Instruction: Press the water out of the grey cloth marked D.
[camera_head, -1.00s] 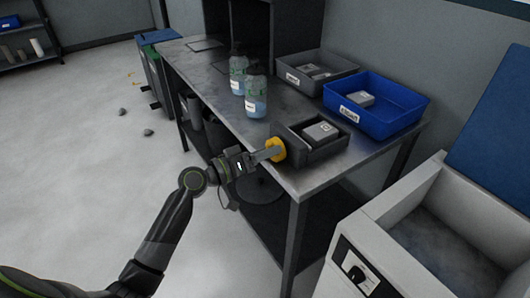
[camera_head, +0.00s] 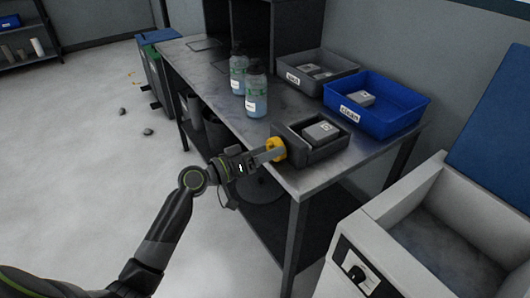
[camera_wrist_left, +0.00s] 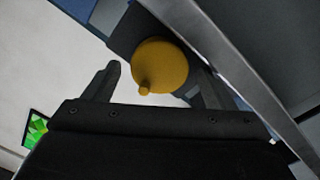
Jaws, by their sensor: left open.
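A grey folded cloth (camera_head: 320,131) with a pale mark lies in a dark grey open box (camera_head: 346,147) on the table; its letter is too small to read surely. A yellow round knob (camera_head: 276,148) sits on the box's left side. My left gripper (camera_head: 262,154) is at the knob. In the left wrist view, the gripper (camera_wrist_left: 158,88) is open, with the yellow knob (camera_wrist_left: 160,66) ahead of and between its fingers; I cannot tell whether they touch it. My right gripper is out of view.
A grey tray (camera_head: 341,80) with small cloths and a blue tray (camera_head: 408,119) labelled "clean" stand behind the box. Two bottles (camera_head: 256,97) stand on the metal table (camera_head: 209,78). A white open-topped cabinet (camera_head: 378,238) is at the right. Open floor lies at the left.

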